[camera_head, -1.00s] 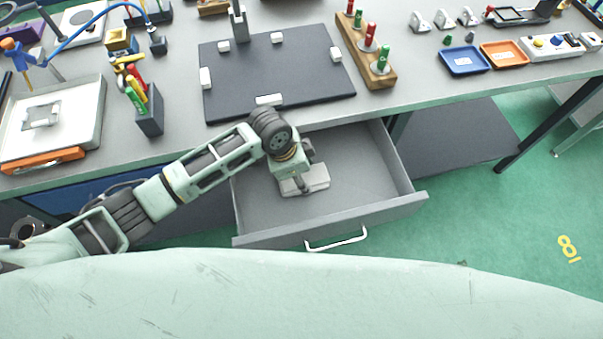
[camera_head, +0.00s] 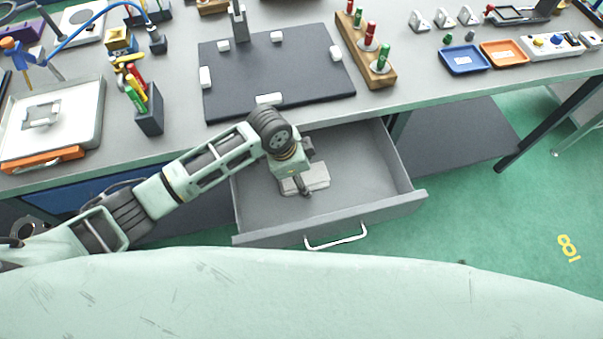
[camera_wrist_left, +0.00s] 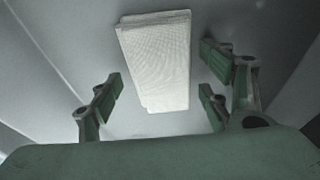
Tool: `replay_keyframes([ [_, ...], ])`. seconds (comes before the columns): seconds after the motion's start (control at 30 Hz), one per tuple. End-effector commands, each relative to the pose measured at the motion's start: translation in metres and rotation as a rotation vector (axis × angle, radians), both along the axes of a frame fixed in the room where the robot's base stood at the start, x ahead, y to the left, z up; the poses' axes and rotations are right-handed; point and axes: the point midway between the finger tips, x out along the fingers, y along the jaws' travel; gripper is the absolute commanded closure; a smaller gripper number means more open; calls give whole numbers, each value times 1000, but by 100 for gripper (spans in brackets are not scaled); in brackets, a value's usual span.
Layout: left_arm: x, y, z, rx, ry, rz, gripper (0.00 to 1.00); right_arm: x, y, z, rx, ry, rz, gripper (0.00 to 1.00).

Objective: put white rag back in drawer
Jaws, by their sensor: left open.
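The white rag (camera_head: 318,177) lies folded flat on the floor of the open grey drawer (camera_head: 370,176), toward its left part. In the left wrist view the rag (camera_wrist_left: 158,60) is a pale rectangle between and beyond the fingers. My left gripper (camera_head: 300,188) is inside the drawer over the rag and hides part of it in the head view. In the wrist view my left gripper (camera_wrist_left: 162,100) is open, its fingers on both sides of the rag and apart from it. My right gripper is not in view.
The drawer front has a white handle (camera_head: 336,239). Above it, the bench top carries a dark mat (camera_head: 275,75), a wooden block with coloured plugs (camera_head: 367,55), a tool holder (camera_head: 149,122) and a tray (camera_head: 92,145). Green floor lies free at the right.

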Motion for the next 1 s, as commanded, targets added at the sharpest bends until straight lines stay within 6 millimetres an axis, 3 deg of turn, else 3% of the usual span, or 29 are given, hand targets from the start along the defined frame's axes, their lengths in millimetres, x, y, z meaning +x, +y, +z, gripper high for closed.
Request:
replay_keyframes([
  [0.4,-5,20,80,-2,-6,0,29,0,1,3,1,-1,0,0],
  [0.6,-8,28,108,-2,-3,1,29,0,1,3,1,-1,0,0],
  [1.0,-10,30,117,-2,0,1,29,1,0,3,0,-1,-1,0],
])
